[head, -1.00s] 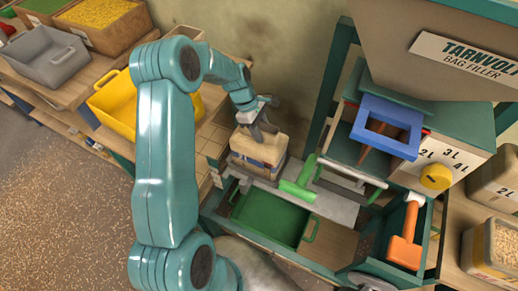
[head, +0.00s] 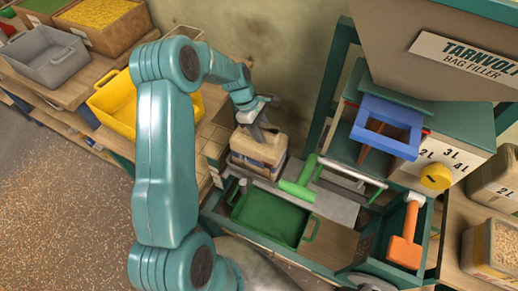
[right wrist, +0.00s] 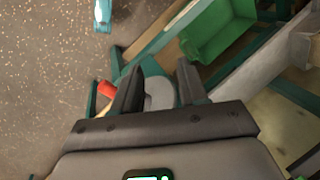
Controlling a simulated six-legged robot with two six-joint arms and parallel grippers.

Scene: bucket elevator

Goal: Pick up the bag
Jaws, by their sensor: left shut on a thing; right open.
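The bag (head: 257,147) is a tan paper bag with a folded top and a dark band. It stands upright on the grey bench, left of the green-handled bar in the head view. My left gripper (head: 258,126) reaches down from above and is shut on the bag's top; its fingertips are partly hidden. The bag's underside is hidden, so I cannot tell whether it is lifted. My right gripper (right wrist: 158,78) is open and empty in the right wrist view, with the floor and a green tray beyond it.
A green tray (head: 270,218) sits in front of the bag. A green-handled bar (head: 298,190) lies to its right. A blue frame (head: 388,126) stands at the bag filler, and an orange scoop (head: 405,248) sits in a right-hand bin. A yellow crate (head: 115,105) is at left.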

